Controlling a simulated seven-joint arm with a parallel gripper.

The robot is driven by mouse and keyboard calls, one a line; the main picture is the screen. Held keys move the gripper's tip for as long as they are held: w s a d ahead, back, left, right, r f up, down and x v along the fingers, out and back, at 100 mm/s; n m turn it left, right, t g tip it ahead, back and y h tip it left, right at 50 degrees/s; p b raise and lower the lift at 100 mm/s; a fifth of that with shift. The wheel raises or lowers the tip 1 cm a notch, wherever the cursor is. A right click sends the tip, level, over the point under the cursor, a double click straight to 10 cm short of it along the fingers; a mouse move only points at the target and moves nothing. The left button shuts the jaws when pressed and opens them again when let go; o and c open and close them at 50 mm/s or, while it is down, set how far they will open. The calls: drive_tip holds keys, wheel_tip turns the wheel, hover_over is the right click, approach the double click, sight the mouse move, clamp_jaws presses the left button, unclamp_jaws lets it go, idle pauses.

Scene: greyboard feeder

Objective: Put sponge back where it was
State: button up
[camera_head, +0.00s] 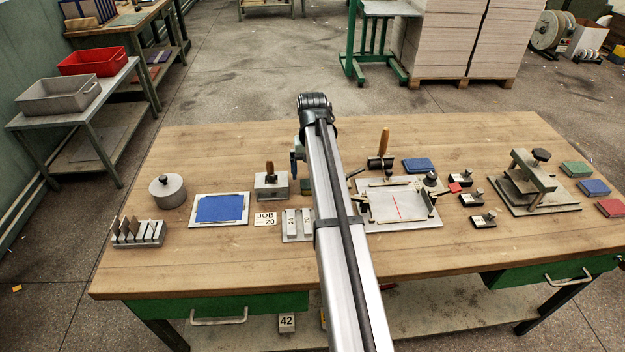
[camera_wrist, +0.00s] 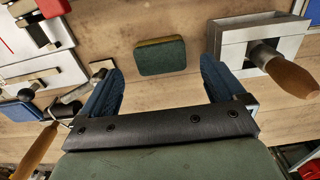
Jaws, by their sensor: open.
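A green block with a yellowish side, which looks like the sponge (camera_wrist: 160,56), lies flat on the wooden bench in the wrist view. In the head view only a green sliver of it (camera_head: 306,187) shows beside my arm. My gripper (camera_wrist: 158,68) is open, with its blue ribbed fingers apart and nothing between them. The sponge shows in the gap beyond the fingertips, apart from both. In the head view my arm hides most of the gripper.
A metal block with a wooden-handled tool (camera_head: 271,184) stands close to the sponge; it also shows at right in the wrist view (camera_wrist: 262,48). A metal plate fixture (camera_head: 400,204) lies right of my arm. A blue block (camera_head: 418,165) sits behind it.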

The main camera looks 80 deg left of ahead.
wheel_tip(320, 180, up, 7)
idle(0.3)
